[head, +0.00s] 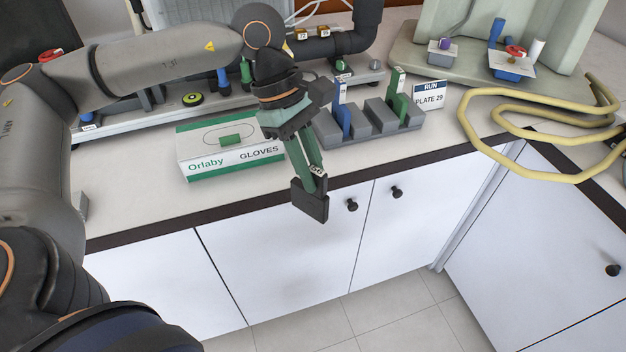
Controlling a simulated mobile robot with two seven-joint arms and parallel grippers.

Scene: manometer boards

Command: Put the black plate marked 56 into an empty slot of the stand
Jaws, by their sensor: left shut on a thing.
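My left gripper (312,182) is shut on the black plate (310,204). A white label reading 56 shows at the gripper's fingers, and the plate hangs below them. The plate is in front of the counter's front edge, over the white cabinet doors, apart from the stand. The grey stand (368,128) is on the counter, behind and to the right of the gripper. A blue plate (342,112) stands upright in its left part and a green plate (397,88) in its right part. A gap between them shows no plate. My right gripper is not in view.
A green and white glove box (232,164) is left of the gripper. A sign (429,94) reading RUN PLATE 29 stands right of the stand. A yellow hose (520,92) lies coiled at right. Pipework with a dark elbow (358,38) is behind.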

